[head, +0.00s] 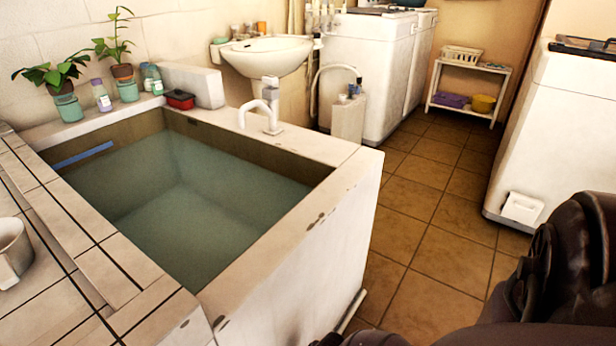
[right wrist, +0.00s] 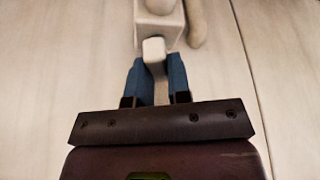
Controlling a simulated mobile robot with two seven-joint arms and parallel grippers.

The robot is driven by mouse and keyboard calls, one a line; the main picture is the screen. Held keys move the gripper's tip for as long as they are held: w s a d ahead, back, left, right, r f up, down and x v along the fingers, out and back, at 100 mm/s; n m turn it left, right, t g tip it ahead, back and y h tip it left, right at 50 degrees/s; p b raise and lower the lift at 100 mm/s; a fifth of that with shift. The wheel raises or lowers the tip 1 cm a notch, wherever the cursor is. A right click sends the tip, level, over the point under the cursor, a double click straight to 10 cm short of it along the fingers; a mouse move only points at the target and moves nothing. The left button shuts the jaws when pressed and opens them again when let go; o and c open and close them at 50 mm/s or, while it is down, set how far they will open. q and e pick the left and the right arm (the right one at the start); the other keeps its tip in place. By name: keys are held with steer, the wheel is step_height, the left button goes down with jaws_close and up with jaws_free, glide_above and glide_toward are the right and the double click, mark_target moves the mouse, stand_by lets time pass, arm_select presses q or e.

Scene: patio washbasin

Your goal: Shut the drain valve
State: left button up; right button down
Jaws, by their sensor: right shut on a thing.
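The drain valve (right wrist: 158,25) shows in the right wrist view as a pale blocky body with a rounded knob at the top edge. A light handle (right wrist: 154,48) sticks out from it toward my right gripper (right wrist: 156,65). The blue fingers are shut on this handle, one on each side. In the head view the valve and my right gripper are hidden; only my dark right arm shows at the lower right. The white tub (head: 345,205) holds greenish water (head: 190,185). My left gripper is in neither view.
A white tap (head: 265,105) stands on the tub's far rim. Potted plants (head: 62,90) and bottles (head: 102,96) line the back left ledge. A washbasin (head: 267,55) and white machines (head: 370,70) stand behind. The tiled floor (head: 425,190) right of the tub is clear.

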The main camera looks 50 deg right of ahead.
steer(key=shift+w+r+m+p, duration=0.15)
steer(key=shift+r+m+p, duration=0.15)
steer(key=shift+m, duration=0.1)
steer(key=shift+a+m+h+p, duration=0.1)
steer(key=shift+m+h+p, duration=0.4)
steer(key=shift+m, duration=0.4)
steer(key=shift+f+m, duration=0.15)
steer(key=shift+m, duration=0.35)
steer(key=shift+s+f+m+p, duration=0.15)
steer(key=shift+s+m+p, duration=0.05)
steer(key=shift+m+p, duration=0.1)
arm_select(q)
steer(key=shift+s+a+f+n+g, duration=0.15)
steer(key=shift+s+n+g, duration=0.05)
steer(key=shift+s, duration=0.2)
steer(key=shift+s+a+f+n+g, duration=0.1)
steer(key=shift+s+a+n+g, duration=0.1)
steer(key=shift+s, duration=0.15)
arm_select(e)
steer(key=c, duration=1.1)
jaws_free()
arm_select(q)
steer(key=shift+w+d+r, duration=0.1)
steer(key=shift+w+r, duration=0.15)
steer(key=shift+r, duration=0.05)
arm_select(e)
steer(key=shift+o, duration=0.2)
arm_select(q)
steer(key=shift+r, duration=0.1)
